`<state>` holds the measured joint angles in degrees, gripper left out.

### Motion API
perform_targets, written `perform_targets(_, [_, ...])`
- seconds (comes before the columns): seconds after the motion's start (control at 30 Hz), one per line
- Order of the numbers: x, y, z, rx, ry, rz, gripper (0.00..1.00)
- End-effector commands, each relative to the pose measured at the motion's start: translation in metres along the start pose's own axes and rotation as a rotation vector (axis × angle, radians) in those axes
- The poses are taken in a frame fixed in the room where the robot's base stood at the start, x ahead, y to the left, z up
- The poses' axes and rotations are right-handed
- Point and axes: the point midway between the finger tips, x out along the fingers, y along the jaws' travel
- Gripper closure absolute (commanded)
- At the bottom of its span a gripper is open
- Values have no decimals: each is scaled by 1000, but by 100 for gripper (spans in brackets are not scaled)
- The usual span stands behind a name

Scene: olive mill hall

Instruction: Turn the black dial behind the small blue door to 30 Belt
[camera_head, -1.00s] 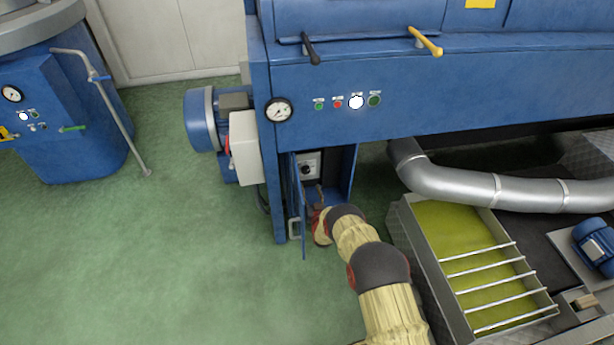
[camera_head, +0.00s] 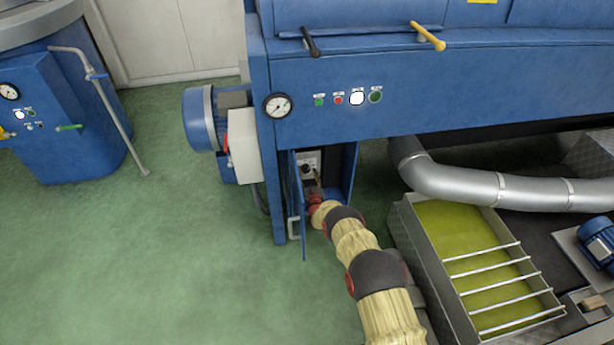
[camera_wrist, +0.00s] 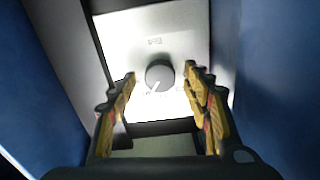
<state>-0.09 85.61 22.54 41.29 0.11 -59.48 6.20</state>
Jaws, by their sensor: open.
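The black dial (camera_wrist: 160,75) sits on a pale plate (camera_wrist: 195,38) inside the blue cabinet. It looks dark grey in the wrist view, with a white pointer mark toward its lower left. The lettering around it is too blurred to read. In the head view the dial (camera_head: 306,168) is small and partly crowded by my gripper. The small blue door (camera_head: 299,205) stands open, seen nearly edge-on. My gripper (camera_wrist: 160,88) is open, with one yellow-padded finger to each side of the dial. The fingers appear apart from it. In the head view my gripper (camera_head: 317,190) reaches into the cabinet opening.
Blue cabinet walls (camera_wrist: 275,70) stand close on both sides of my gripper. A grey box (camera_head: 245,146) and blue motor (camera_head: 201,120) are left of the opening. A silver pipe (camera_head: 470,187) and a trough with green-yellow liquid (camera_head: 455,230) lie to the right. Green floor is clear at left.

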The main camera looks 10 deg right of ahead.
Motion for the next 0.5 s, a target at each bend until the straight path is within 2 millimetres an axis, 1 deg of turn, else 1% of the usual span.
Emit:
perform_targets(0.1, [0, 0, 0, 0, 0, 0, 51])
perform_targets(0.5, [0, 0, 0, 0, -1, 0, 73])
